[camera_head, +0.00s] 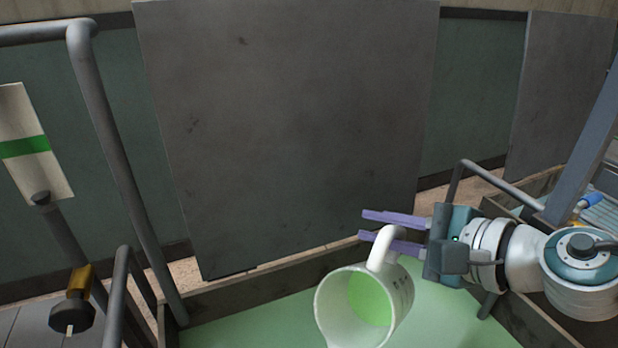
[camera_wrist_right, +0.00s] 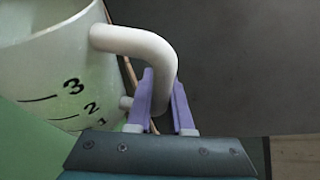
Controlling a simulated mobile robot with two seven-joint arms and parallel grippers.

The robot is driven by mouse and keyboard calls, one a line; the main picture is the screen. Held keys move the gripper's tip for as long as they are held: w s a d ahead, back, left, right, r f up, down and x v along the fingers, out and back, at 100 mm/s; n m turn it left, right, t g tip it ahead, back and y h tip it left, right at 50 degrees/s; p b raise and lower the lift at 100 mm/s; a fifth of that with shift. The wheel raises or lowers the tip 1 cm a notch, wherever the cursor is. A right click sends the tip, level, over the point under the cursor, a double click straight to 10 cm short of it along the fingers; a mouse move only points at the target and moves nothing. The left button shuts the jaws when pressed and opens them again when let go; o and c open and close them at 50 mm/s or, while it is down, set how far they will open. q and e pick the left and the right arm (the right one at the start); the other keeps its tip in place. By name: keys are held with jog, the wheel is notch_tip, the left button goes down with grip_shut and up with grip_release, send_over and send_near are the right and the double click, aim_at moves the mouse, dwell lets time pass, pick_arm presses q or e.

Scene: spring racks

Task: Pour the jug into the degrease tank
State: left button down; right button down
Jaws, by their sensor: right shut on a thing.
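A white jug (camera_head: 335,303) is tilted in the head view, its mouth facing the camera and toward the lower left. Green liquid (camera_head: 370,297) shows inside it. My right gripper (camera_head: 377,226) is shut on the jug's handle (camera_head: 383,249); in the right wrist view its purple fingers (camera_wrist_right: 165,100) are on either side of the white handle (camera_wrist_right: 150,45). Black marks 2 and 3 show on the jug's wall (camera_wrist_right: 60,75). The jug is over the tank (camera_head: 240,325), which holds green liquid. My left gripper is not in view.
A large dark grey panel (camera_head: 290,130) stands behind the tank. Grey pipe rails (camera_head: 110,150) rise at the left, near a sign with a green band (camera_head: 25,146) and a black and yellow fitting (camera_head: 75,300). Another railed bin edge (camera_head: 540,190) is at the right.

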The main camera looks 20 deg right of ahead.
jog(key=shift+s+a+r+n+t+h+p, duration=0.1)
jog(key=shift+a+r+n+t+h+p, duration=0.15)
jog(key=shift+r+p, duration=0.25)
jog(key=shift+s+a+r+n+t+h+p, duration=0.1)
jog(key=shift+r+n+h+p, duration=0.05)
jog(key=shift+r+n+p, duration=0.3)
jog(key=shift+s+a+r+n+t+h+p, duration=0.3)
jog(key=shift+s+a+r+n+t+p, duration=0.15)
jog(key=shift+a+r+n+p, duration=0.35)
jog(key=shift+s+a+r+n+t+h+p, duration=0.3)
jog(key=shift+s+a+r+n+p, duration=0.25)
jog(key=shift+r+p, duration=0.45)
jog(key=shift+s+a+r+n+t+p, duration=0.2)
jog(key=shift+s+a+n+t+p, duration=0.15)
jog(key=shift+a+n, duration=0.25)
jog(key=shift+s+a+r+n+t+p, duration=0.15)
jog(key=shift+s+a+n+t+p, duration=0.15)
jog(key=shift+a+n, duration=0.2)
jog(key=shift+s+a+r+n+h, duration=0.2)
jog(key=shift+s+a+n+h, duration=0.1)
jog(key=shift+s+a, duration=0.1)
jog(key=shift+w, duration=0.1)
